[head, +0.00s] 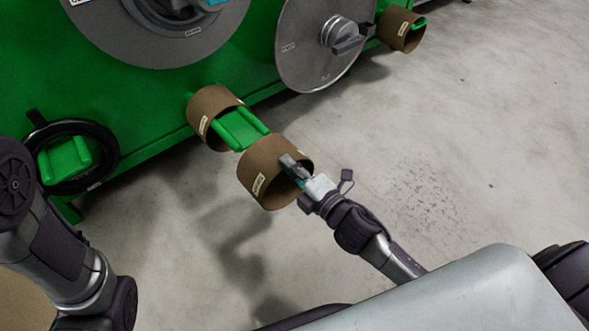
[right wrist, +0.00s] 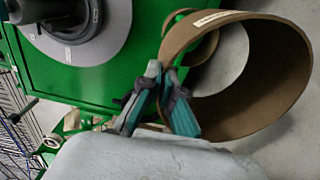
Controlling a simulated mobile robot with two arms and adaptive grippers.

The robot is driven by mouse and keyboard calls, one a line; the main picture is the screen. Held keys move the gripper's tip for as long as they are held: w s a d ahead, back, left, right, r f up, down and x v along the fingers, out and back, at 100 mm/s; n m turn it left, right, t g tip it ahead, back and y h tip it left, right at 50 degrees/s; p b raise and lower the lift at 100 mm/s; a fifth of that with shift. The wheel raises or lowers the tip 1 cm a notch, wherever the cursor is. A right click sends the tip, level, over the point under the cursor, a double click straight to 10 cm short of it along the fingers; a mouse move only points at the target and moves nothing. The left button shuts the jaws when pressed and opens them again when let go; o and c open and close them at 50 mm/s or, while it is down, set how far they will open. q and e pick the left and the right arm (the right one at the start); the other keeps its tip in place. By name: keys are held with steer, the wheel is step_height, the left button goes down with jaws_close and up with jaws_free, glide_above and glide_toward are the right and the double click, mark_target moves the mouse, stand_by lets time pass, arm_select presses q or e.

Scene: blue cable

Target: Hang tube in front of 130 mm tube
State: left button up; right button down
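A brown cardboard tube (head: 262,187) with a small pale label is held by my right gripper (head: 293,168) at its near rim. In the right wrist view the fingers (right wrist: 163,72) pinch the wall of this tube (right wrist: 285,65), one on each side. The held tube is at the front end of a green bracket (head: 240,129); I cannot tell whether they touch. Another brown tube (head: 203,107), its label unreadable, hangs around that bracket, closer to the machine. My left arm shows at the left edge, but its gripper is out of view.
A green machine (head: 150,110) stands at the back, with grey discs (head: 300,55) on it. A black ring (head: 108,150) hangs on a left bracket (head: 65,160). A third brown tube (head: 396,30) hangs at the upper right. The concrete floor (head: 470,130) on the right is clear.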

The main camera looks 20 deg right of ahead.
mark_target(273, 150)
steer(key=shift+p+x, duration=0.35)
steer(key=shift+x, duration=2.8)
steer(key=x, duration=0.7)
steer(key=shift+w, duration=0.2)
steer(key=shift+b+x, duration=0.35)
steer(key=shift+x, duration=0.95)
stand_by(0.7)
steer(key=shift+a+f+b, duration=0.1)
steer(key=shift+f+b, duration=0.2)
steer(key=shift+f, duration=0.2)
stand_by(0.5)
steer(key=c, duration=1.2)
jaws_free()
steer(key=shift+c, duration=0.2)
steer(key=shift+o, duration=0.2)
steer(key=o, duration=0.5)
